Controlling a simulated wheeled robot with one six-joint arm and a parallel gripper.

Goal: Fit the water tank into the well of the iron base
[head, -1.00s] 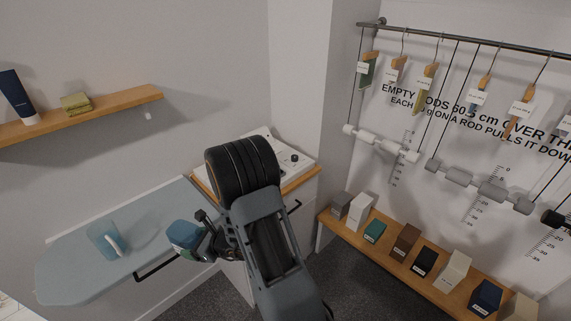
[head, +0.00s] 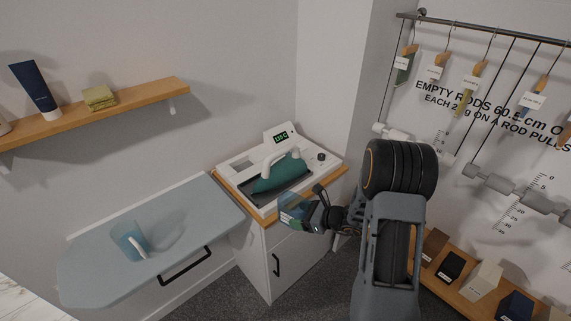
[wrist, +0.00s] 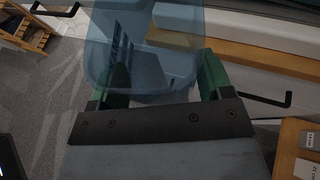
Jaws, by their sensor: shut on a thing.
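I cannot clearly make out the well.
An ironing board (head: 190,215) with a blue jug (head: 127,240) is at the left. A shelf (head: 95,118) is above it. A low bench with boxes (head: 484,280) and a wall of hanging rods are at the right. The cabinet (head: 268,262) has a wooden top edge.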

